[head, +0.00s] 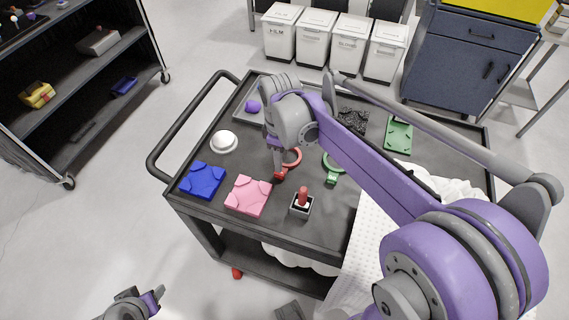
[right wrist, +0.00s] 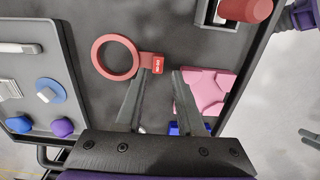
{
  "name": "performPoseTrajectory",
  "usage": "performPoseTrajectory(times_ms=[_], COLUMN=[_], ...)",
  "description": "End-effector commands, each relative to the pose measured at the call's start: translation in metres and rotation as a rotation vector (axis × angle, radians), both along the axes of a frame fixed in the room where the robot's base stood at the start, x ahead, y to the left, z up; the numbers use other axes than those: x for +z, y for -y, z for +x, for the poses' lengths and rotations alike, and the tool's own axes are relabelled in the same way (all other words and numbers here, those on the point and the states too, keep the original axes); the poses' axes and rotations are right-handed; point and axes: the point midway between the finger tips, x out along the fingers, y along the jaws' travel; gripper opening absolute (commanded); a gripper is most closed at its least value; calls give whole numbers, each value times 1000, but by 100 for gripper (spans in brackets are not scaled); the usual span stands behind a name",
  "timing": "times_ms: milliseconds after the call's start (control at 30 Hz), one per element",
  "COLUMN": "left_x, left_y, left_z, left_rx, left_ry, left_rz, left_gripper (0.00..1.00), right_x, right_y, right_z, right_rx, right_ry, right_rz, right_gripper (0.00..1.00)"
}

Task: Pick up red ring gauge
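The red ring gauge (right wrist: 98,57) lies on the dark cart top in the right wrist view, its short tagged handle pointing toward my right gripper (right wrist: 163,73). That gripper is open and empty, with the handle close to its left fingertip; I cannot tell whether they touch. In the head view the red ring gauge (head: 298,161) shows just right of the lower end of my right arm, partly hidden by it. My left gripper (head: 158,292) is at the lower left, away from the cart; its opening is unclear.
A green ring gauge (head: 333,178) lies to the right. A block with a red plug (head: 302,198), a pink plate (head: 247,196) and a blue plate (head: 202,180) stand in front. A white round piece (head: 224,142) and a grey tray (head: 238,112) are left.

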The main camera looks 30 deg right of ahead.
Motion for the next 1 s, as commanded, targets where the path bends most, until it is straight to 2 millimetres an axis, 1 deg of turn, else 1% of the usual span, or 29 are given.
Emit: performPoseTrajectory(times_ms=[167, 300, 433, 533, 733, 767, 800, 933, 967, 1000], left_x=[-1, -1, -3, -3, -3, -3, -3, -3, -3, -3], left_y=[0, 0, 0, 0, 0, 0, 0, 0, 0, 0], left_z=[0, 0, -1, -1, -1, -1, -1, -1, -1, -1], left_rx=[0, 0, 0, 0, 0, 0, 0, 0, 0, 0], left_ry=[0, 0, -1, -1, -1, -1, -1, -1, -1, -1], left_rz=[0, 0, 0, 0, 0, 0, 0, 0, 0, 0], left_gripper=[50, 50, 50, 50, 50, 50, 50, 50, 50, 50], right_x=[-14, -35, -52, -57, -58, -58, -58, -57, -57, -57], right_y=[1, 2, 2, 2, 2, 2, 2, 2, 2, 2], right_z=[1, 2, 2, 2, 2, 2, 2, 2, 2, 2], right_rx=[1, 1, 2, 1, 1, 2, 2, 2, 2, 1], right_ry=[0, 0, 0, 0, 0, 0, 0, 0, 0, 0], right_rz=[0, 0, 0, 0, 0, 0, 0, 0, 0, 0], right_gripper=[38, 38, 38, 38, 38, 34, 27, 3, 0, 0])
